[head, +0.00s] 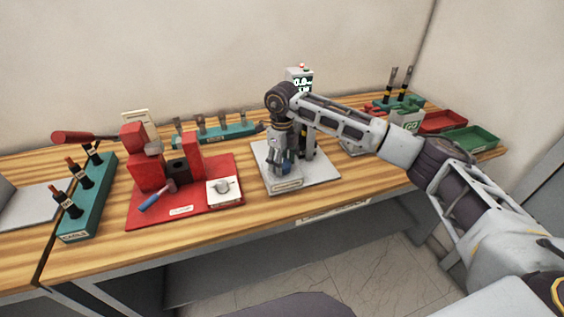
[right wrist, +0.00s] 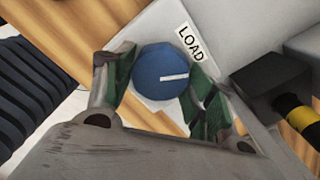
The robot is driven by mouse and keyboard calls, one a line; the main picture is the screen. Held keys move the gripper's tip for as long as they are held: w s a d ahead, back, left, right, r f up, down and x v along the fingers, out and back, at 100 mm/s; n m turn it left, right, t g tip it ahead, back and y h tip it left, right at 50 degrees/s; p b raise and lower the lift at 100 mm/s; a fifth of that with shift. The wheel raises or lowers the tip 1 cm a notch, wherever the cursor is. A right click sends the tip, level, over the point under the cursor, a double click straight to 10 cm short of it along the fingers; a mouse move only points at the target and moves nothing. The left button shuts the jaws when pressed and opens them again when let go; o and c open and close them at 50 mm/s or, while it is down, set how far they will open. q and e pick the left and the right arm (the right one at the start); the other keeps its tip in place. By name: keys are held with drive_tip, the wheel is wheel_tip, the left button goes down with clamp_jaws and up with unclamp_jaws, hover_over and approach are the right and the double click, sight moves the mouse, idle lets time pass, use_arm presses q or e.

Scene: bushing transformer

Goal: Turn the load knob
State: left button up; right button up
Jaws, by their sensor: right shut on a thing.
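The load knob (right wrist: 160,72) is a round blue knob with a white pointer line, on a light plate beside a white label reading LOAD (right wrist: 190,45). In the right wrist view the pointer runs from the middle towards the right. My right gripper (right wrist: 163,85) has its green-padded fingers on both sides of the knob and is shut on it. In the head view my right gripper (head: 283,160) points down over the grey test stand (head: 312,181), and the knob is mostly hidden by it. My left gripper is not in view.
A teal rack (head: 82,205) stands further left. Red (head: 443,121) and green (head: 470,138) trays are at the right. A yellow-banded black post is close beside the gripper.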

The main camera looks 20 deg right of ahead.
drive_tip(key=o, duration=1)
wheel_tip(320, 180, up, 12)
idle(0.5)
idle(0.4)
